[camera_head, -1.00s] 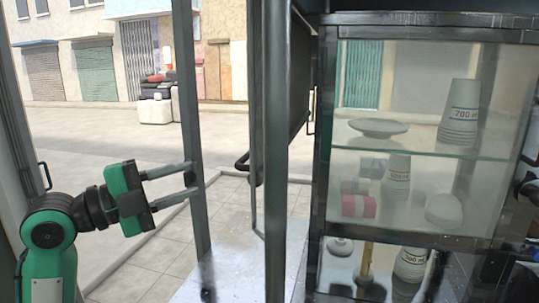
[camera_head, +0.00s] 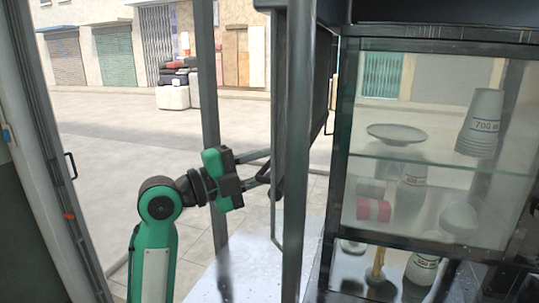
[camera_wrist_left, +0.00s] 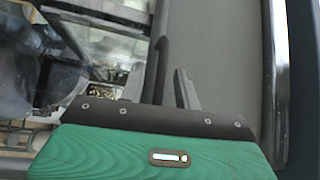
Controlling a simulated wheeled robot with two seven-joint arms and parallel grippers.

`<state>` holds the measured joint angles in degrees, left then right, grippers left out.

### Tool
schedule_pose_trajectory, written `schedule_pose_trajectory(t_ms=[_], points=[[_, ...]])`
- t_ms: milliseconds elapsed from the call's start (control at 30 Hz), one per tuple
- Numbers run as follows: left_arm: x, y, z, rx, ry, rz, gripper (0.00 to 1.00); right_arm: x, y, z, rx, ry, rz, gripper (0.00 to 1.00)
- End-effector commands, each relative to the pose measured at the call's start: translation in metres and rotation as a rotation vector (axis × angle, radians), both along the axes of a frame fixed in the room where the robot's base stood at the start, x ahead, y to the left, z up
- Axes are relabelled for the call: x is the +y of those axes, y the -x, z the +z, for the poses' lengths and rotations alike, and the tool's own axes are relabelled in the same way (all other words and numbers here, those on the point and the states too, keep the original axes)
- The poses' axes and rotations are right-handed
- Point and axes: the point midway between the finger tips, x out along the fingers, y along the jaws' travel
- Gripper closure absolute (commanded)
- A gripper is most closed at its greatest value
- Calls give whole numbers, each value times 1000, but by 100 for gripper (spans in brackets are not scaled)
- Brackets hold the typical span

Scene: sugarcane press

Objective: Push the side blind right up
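The side blind (camera_head: 320,85) is a dark panel seen nearly edge-on, between a dark post and the glass cabinet in the head view. In the left wrist view, what looks like its face is the grey surface (camera_wrist_left: 222,60) at the right. A dark bar handle (camera_head: 276,183) is at its lower end, partly hidden by the post; it also seems to be the dark bar in the left wrist view (camera_wrist_left: 162,50). My left gripper (camera_head: 263,167) is at this handle. Its fingers are apart (camera_wrist_left: 158,90), with the bar between them. My right gripper is not seen.
A post (camera_head: 294,120) stands just right of my left gripper, and another (camera_head: 208,75) stands behind it. The glass cabinet (camera_head: 345,150) with cups and a plate fills the right. A metal counter (camera_head: 250,265) lies below. Open paving is beyond.

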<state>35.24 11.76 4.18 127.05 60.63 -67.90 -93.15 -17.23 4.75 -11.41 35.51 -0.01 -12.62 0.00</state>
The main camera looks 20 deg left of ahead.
Motion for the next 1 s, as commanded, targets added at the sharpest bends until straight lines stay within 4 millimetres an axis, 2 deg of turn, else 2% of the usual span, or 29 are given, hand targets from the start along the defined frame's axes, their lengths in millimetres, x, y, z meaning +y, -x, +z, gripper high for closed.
schedule_pose_trajectory(t_ms=[200, 500, 667, 700, 1000], points=[[-10, -10, 3, 1, 1, 0, 67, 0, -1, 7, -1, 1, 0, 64], [-12, -11, 2, -1, -1, 0, 67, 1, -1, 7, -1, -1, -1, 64], [-11, -11, 2, -1, -1, 0, 97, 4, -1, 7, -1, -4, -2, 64], [-11, -11, 2, -1, -1, 0, 100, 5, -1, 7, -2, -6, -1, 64], [-11, -11, 7, -2, -2, 0, 100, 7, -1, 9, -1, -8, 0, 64]])
